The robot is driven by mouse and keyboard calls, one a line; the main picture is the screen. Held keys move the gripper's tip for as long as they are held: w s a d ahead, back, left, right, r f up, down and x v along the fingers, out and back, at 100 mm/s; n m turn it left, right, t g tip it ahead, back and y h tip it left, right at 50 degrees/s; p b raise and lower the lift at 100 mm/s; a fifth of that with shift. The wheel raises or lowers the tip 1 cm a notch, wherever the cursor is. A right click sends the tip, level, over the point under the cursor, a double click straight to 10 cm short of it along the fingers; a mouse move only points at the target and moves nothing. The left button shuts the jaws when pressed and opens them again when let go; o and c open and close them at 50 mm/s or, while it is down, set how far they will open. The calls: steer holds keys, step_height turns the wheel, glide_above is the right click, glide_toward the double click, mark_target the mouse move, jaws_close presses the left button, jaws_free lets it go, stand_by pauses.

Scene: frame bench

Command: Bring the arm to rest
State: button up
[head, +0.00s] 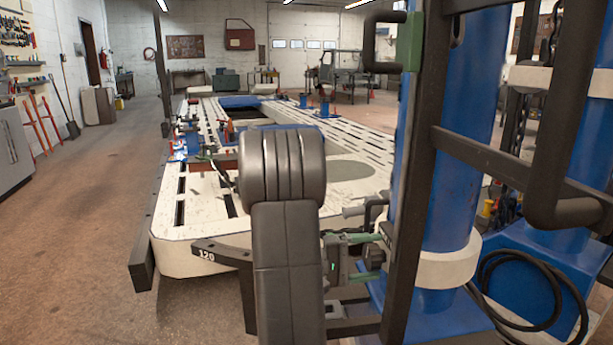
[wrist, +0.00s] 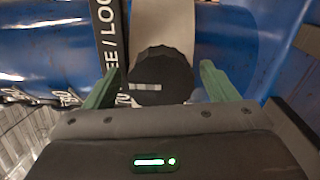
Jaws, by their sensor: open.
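My gripper (head: 370,256) is beside the big blue column (head: 450,150), low down in the head view, with its green fingers pointing right. In the wrist view my gripper (wrist: 162,78) is open, one green finger on each side of a round black knob (wrist: 165,68). The knob has a pale line across its left part. I cannot tell whether either finger touches it. A black strip with white letters reading "EE / LOC" (wrist: 108,35) runs beside the knob. My dark arm stands in the middle of the head view and hides part of the bench.
The pale slotted frame bench (head: 200,235) lies behind my arm. A dark upright post (head: 412,180) and a bent black tube (head: 565,130) stand close on the right. A black hose (head: 530,300) loops low at right.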

steer(key=shift+r+n+p, duration=0.25)
steer(key=shift+n+p, duration=0.65)
steer(key=shift+p, duration=0.25)
steer(key=shift+f+n+p, duration=0.1)
steer(key=shift+n+p, duration=0.2)
steer(key=shift+p, duration=0.05)
steer(key=shift+f, duration=0.15)
